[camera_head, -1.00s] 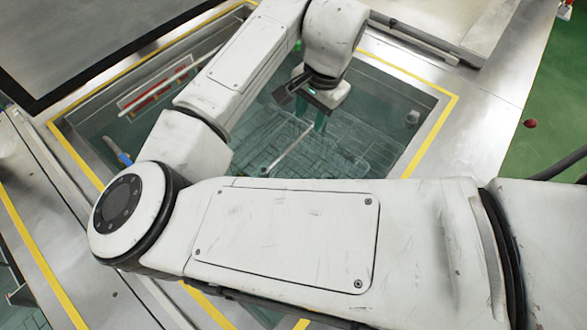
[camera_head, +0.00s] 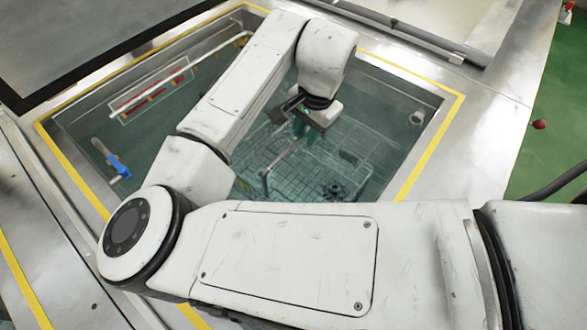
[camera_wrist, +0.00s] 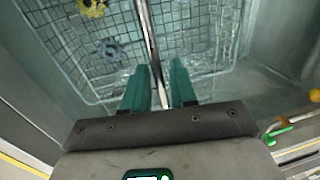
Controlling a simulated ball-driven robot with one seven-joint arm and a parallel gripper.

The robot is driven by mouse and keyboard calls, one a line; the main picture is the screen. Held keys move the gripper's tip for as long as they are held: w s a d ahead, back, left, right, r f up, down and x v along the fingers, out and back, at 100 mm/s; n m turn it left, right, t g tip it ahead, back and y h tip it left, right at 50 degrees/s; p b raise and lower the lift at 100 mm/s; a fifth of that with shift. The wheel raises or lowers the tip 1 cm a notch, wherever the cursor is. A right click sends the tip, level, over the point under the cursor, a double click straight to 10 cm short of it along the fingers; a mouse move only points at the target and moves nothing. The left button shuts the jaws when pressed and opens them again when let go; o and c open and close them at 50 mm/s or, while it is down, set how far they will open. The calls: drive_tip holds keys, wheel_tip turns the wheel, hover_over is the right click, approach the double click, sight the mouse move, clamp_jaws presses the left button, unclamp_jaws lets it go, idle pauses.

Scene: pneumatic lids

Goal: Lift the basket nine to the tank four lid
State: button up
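A wire mesh basket (camera_head: 315,150) sits low inside the tank, under my arm in the head view. In the wrist view the basket (camera_wrist: 205,35) fills the upper middle. Its thin metal handle bar (camera_wrist: 147,35) runs down between my gripper's two green fingers. My gripper (camera_wrist: 158,68) is open, with a narrow gap visible beside the bar. In the head view my gripper (camera_head: 301,128) is over the basket at the bar's far end, its fingertips partly hidden. No basket number is readable. I cannot tell which panel is tank four's lid.
The tank has a steel rim edged with yellow tape (camera_head: 425,150). A dark gear-like part (camera_head: 338,190) and a yellow part (camera_wrist: 93,7) lie in the basket. A blue-handled valve (camera_head: 118,165) and pipe are at the left wall. A pale panel (camera_head: 450,20) lies beyond the tank.

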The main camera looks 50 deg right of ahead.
clamp_jaws()
drive_tip(key=shift+r, duration=0.15)
drive_tip(key=shift+r+p, duration=1.45)
drive_tip(key=shift+p, duration=0.1)
